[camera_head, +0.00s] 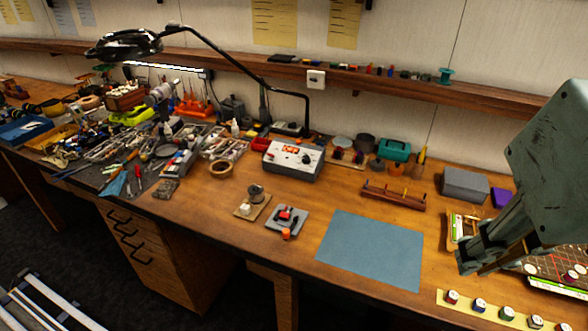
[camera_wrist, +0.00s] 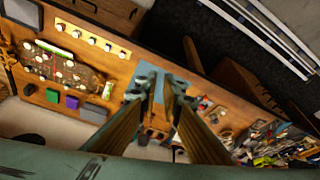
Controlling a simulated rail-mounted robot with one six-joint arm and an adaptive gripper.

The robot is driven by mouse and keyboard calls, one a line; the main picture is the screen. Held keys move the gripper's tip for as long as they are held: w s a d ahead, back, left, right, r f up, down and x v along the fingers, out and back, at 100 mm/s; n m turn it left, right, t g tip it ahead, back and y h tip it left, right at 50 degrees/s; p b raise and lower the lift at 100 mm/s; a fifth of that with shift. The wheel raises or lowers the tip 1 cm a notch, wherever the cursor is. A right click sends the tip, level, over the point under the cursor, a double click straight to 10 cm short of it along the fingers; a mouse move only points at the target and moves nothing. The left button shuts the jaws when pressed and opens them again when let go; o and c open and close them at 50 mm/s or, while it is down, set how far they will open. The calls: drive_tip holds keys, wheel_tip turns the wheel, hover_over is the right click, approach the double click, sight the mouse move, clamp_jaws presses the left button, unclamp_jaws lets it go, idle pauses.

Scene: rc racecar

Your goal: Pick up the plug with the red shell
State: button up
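A small object with a red part (camera_head: 285,214) sits on a grey tray (camera_head: 301,222) near the front middle of the bench. It may be the plug with the red shell, but it is too small to be sure. A small orange-red piece (camera_head: 286,235) stands at the tray's front edge. My gripper (camera_wrist: 162,85) shows two fingers apart with nothing between them in the wrist view. In the head view my gripper (camera_head: 480,262) hangs over the right end of the bench, well to the right of the tray.
A blue mat (camera_head: 370,250) lies clear between the tray and my gripper. A wooden strip with several small spools (camera_head: 479,305) lies at the front right. A control box (camera_head: 293,160) stands behind the tray. Tools and a lamp (camera_head: 125,45) crowd the left.

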drive_tip(key=o, duration=1)
drive_tip(key=shift+w, duration=0.15)
